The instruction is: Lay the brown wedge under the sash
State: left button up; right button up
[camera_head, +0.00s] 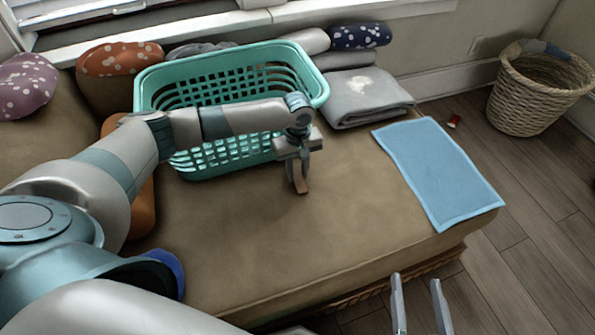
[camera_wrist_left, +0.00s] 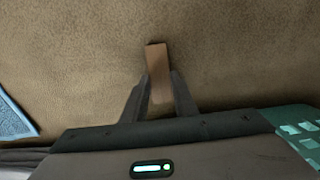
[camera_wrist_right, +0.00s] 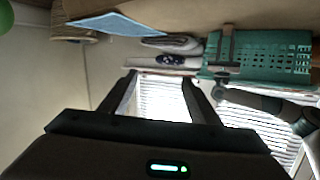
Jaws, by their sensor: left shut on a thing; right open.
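My left gripper (camera_head: 299,168) is shut on the brown wedge (camera_head: 301,186), which points down from the fingers over the bench cushion, in front of the teal basket. In the left wrist view the wedge (camera_wrist_left: 157,58) sticks out between the two fingertips (camera_wrist_left: 158,85); I cannot tell whether its tip touches the cushion. The window sash (camera_head: 90,10) is partly in view at the top left, behind the bench. The blinds of a window (camera_wrist_right: 160,97) show in the right wrist view. My right gripper (camera_head: 420,288) is open and empty, in front of the bench's front edge.
The teal basket (camera_head: 235,62) stands behind my left gripper, with pillows around it. A folded grey blanket (camera_head: 365,98) and a blue cloth (camera_head: 438,170) lie to the right. A wicker basket (camera_head: 533,95) stands on the floor. The front middle of the cushion (camera_head: 300,240) is clear.

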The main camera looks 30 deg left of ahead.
aim_at(297, 175)
pick_arm(q)
jog(key=shift+f, duration=0.1)
jog(key=o, duration=1)
pick_arm(e)
jog(key=shift+d+f, duration=0.15)
jog(key=shift+f, duration=0.1)
pick_arm(q)
jog(key=shift+r, duration=0.35)
jog(key=shift+r+p, duration=1.55)
jog(key=shift+r, duration=4.25)
pick_arm(e)
jog(key=s+d+f+g+h, duration=0.2)
jog(key=s+f+g, duration=0.3)
jog(key=f, duration=0.3)
jog(key=shift+s+d+g, duration=0.3)
jog(key=shift+d+g, duration=0.3)
jog(key=shift+d, duration=0.1)
pick_arm(q)
jog(key=shift+o, duration=0.6)
